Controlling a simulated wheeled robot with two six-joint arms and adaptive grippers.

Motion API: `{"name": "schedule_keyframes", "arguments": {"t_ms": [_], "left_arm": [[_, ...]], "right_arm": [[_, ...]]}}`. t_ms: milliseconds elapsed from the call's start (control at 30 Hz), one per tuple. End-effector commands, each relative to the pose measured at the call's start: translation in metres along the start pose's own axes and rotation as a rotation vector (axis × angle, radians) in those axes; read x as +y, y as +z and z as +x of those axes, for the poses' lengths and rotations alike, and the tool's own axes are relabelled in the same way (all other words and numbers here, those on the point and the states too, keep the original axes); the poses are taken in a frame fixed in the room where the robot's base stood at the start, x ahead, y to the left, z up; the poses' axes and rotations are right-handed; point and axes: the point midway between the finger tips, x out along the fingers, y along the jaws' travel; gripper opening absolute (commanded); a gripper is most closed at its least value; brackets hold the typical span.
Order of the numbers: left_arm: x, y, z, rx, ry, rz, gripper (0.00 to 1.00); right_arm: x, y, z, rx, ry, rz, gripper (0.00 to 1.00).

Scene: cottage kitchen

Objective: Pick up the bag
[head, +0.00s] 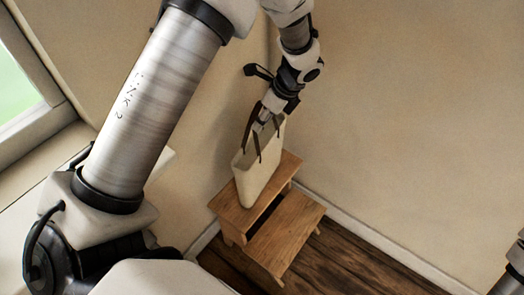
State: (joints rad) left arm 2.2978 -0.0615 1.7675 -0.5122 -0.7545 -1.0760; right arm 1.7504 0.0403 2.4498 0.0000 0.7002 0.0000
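A cream tote bag (258,172) with dark handles stands upright on the top step of a small wooden step stool (232,216). My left gripper (262,124) points down at the bag's top opening, between or beside the handles. The fingers are small and overlap the dark handles, so I cannot tell whether they are open or shut, or whether they touch a handle. The bag's base rests on the stool. Only a piece of my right arm shows at the lower right edge; its gripper is out of the picture.
The stool's lower step (287,232) is bare and faces the lower right. Beige walls (410,110) meet in a corner close behind the stool, with a white baseboard (385,240). Dark wooden floor (350,268) lies clear at the front right. A window (18,85) is at the left.

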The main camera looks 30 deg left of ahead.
Motion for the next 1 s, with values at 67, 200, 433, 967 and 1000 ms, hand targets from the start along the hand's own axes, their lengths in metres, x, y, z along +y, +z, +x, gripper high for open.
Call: {"name": "schedule_keyframes", "arguments": {"t_ms": [67,200,433,967,1000], "left_arm": [[0.001,-0.001,0.014,0.003,0.005,0.0,0.38],[0.0,0.0,0.034,0.005,0.007,-0.002,0.38],[-0.001,-0.001,0.067,0.005,0.005,-0.003,0.38],[-0.001,-0.001,0.067,0.006,0.004,-0.005,0.0],[0.0,-0.001,0.067,0.006,0.004,-0.005,0.0]], "right_arm": [[0.0,0.0,0.0,0.0,0.0,0.0,0.31],[0.0,0.0,-0.004,0.0,0.0,-0.001,0.31],[0.0,0.0,-0.007,-0.001,0.0,-0.001,0.31],[0.0,0.0,-0.006,-0.001,0.0,0.0,0.31],[0.0,0.0,-0.006,-0.001,0.0,0.0,0.31]]}}
